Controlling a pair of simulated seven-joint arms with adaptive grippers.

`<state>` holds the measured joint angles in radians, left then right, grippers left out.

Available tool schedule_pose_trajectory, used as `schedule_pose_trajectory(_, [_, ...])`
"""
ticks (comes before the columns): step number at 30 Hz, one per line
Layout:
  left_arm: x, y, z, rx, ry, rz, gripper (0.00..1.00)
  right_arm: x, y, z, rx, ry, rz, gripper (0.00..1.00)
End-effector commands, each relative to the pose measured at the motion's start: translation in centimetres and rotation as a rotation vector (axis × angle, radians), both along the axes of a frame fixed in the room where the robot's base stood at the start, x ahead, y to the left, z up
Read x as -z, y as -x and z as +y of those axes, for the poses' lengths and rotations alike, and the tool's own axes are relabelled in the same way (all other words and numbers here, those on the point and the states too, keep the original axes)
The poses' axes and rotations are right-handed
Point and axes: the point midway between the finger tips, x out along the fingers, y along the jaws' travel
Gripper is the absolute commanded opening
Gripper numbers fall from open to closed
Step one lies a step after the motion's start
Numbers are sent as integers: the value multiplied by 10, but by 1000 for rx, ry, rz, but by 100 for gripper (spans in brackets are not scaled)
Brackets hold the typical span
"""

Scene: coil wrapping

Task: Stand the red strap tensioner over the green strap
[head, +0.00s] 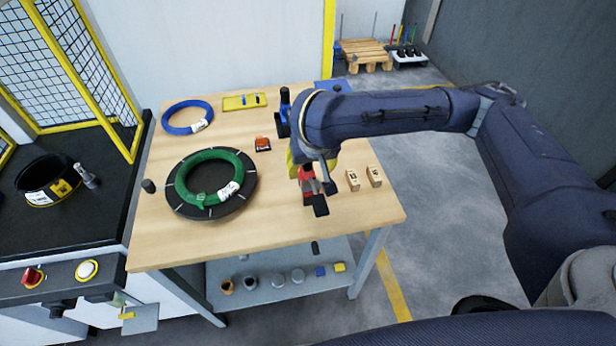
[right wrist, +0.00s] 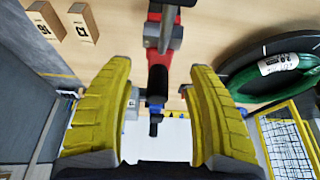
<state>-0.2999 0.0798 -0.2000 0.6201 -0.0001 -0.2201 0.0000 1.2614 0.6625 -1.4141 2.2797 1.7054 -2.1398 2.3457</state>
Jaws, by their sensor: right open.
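The red strap tensioner (head: 309,184) stands on the wooden table right of its middle, partly hidden by my right gripper. In the right wrist view the tensioner (right wrist: 164,45) shows as a red body with a grey bar and dark parts, between the yellow fingers. My right gripper (head: 302,163) is open around it, with a gap on each side. The green coil (head: 236,166) lies flat on a round black plate at the table's left; part of it shows in the right wrist view (right wrist: 247,76). No separate green strap is clear. My left gripper is out of view.
Two small wooden blocks (head: 352,181) stand right of the tensioner. A small orange item (head: 262,144) lies between coil and gripper. A blue coil (head: 170,128), a yellow tray (head: 232,103) and a dark blue tool (head: 283,118) are at the back. The table's front is clear.

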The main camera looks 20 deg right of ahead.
Motion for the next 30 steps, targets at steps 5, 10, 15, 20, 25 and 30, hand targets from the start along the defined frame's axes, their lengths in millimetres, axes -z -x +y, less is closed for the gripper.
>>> schedule_pose_trajectory(5, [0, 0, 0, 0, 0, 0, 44, 7, -2, 0, 2, -1, 3, 56])
schedule_pose_trajectory(10, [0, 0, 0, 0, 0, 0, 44, 20, -6, 0, 1, -2, 5, 56])
schedule_pose_trajectory(15, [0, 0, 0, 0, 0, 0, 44, 34, -12, -1, 3, -1, 4, 56])
schedule_pose_trajectory(20, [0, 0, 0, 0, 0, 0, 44, 45, -17, -2, 1, -2, 4, 56])
schedule_pose_trajectory(25, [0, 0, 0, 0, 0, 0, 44, 48, -19, -2, 1, -1, 1, 56])
schedule_pose_trajectory(30, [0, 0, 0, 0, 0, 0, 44, 49, -19, -2, 1, 0, 1, 56])
